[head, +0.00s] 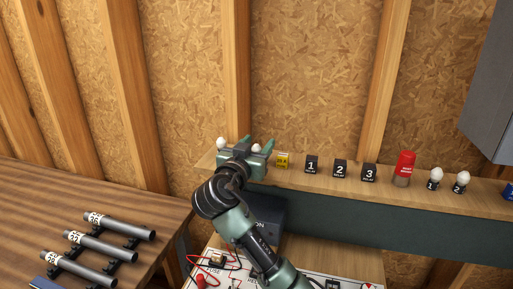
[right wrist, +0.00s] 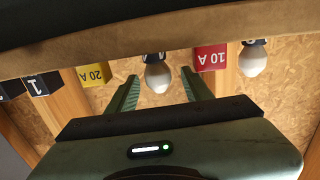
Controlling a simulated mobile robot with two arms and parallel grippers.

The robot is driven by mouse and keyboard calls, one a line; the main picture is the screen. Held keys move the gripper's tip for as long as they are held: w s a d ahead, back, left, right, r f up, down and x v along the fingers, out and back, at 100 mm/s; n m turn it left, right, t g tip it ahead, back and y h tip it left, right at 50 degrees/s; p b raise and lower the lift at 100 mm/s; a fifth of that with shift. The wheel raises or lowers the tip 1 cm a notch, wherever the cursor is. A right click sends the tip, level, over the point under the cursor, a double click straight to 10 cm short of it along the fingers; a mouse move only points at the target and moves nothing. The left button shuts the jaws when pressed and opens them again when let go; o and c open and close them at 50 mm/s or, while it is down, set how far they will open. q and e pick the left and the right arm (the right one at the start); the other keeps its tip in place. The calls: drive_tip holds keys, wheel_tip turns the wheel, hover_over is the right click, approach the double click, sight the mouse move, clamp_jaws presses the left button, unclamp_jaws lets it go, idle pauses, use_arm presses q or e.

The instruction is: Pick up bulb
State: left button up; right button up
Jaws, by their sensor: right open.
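My right gripper (head: 257,143) is open at the left end of the shelf. A white bulb (head: 256,149) shows between its fingers. In the right wrist view, this bulb (right wrist: 158,78) sits between the two open fingers (right wrist: 160,92), apart from both. Another white bulb (head: 221,144) is just left of the gripper; in the right wrist view it (right wrist: 252,62) is outside the fingers on the right. Two more white bulbs, one (head: 436,174) and another (head: 462,178), stand further right on dark bases. My left gripper is out of view.
The wall shelf (head: 430,203) also holds a yellow 20 A block (head: 282,161), black blocks numbered 1, 2, 3 and a red-topped container (head: 403,170). A red 10 A block (right wrist: 210,57) is beside the right finger in the wrist view. A wooden table (head: 40,205) carries grey tubes.

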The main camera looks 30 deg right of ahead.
drive_tip(key=shift+x, duration=1)
drive_tip(key=shift+d, duration=0.15)
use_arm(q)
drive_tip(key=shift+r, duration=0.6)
use_arm(e)
clamp_jaws()
